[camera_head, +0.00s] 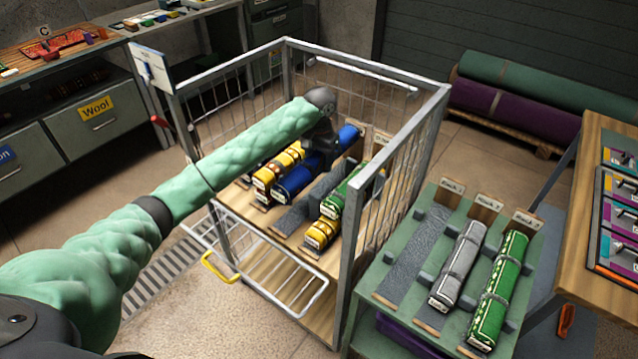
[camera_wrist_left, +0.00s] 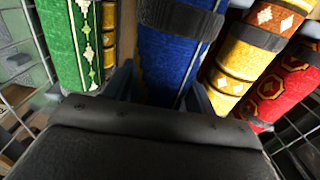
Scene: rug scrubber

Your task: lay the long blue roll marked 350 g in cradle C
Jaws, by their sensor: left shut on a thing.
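The long blue roll (camera_head: 298,183) lies in the wire cart, between the yellow roll and a bare grey cradle (camera_head: 310,200). Its weight mark is not readable. My left gripper (camera_head: 320,155) is shut on the blue roll from above, around its middle. In the left wrist view the blue roll (camera_wrist_left: 172,60) runs between my fingers (camera_wrist_left: 160,88), with a dark band around it. I cannot tell whether it is lifted. A small sign C (camera_head: 44,31) stands by a red patterned piece on the back left bench; I cannot make out a cradle marked C. My right gripper is not in view.
Yellow rolls (camera_head: 278,168) and a green roll (camera_head: 345,190) flank the blue one. The cart's wire walls (camera_head: 400,150) and posts surround them. A green stand (camera_head: 460,190) at right holds a grey roll (camera_head: 458,265), a green roll (camera_head: 498,290) and one empty cradle (camera_head: 415,255).

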